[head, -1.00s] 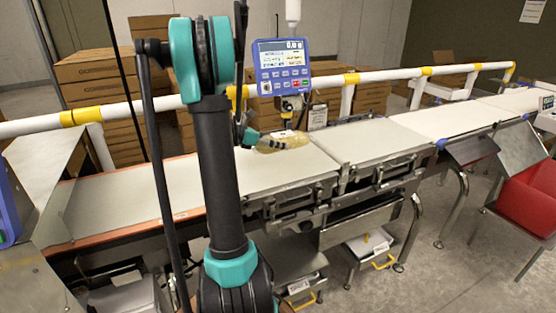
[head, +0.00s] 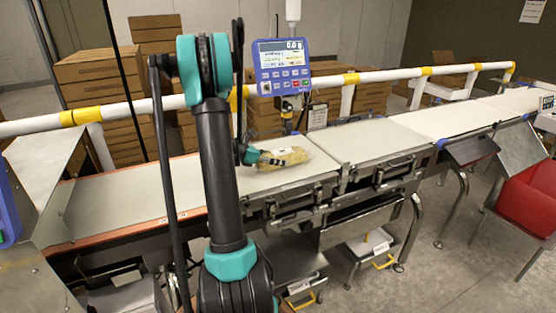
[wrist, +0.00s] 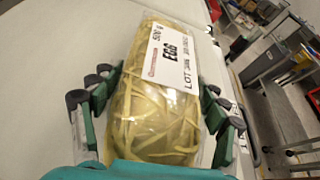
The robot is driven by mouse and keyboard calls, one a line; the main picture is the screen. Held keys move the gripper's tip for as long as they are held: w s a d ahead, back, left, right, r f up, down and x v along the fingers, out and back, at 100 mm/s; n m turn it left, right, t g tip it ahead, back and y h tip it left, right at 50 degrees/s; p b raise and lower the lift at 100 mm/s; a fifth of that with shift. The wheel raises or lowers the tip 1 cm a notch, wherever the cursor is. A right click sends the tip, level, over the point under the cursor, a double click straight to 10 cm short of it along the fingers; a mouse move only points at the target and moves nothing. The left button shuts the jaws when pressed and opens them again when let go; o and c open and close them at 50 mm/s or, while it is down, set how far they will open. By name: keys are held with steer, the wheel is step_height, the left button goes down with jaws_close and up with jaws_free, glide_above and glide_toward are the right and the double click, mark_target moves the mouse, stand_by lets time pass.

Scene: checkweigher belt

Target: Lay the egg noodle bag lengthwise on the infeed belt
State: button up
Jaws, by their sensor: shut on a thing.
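The egg noodle bag (head: 284,157) is a clear pack of yellow noodles with a white label. In the wrist view the bag (wrist: 165,100) runs up the picture between my fingers, its label reading EGG at the far part. My gripper (head: 262,157) is shut on the bag's sides, with green-padded fingers to its left and right in the wrist view. My arm hides part of the belt.
A blue weigher display (head: 283,68) stands behind the bag. A white rail (head: 400,75) with yellow bands runs along the back. A second belt section (head: 375,140) lies to the right.

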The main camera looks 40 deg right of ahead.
steer(key=o, duration=1.6)
steer(key=shift+o, duration=0.2)
steer(key=v, duration=1.2)
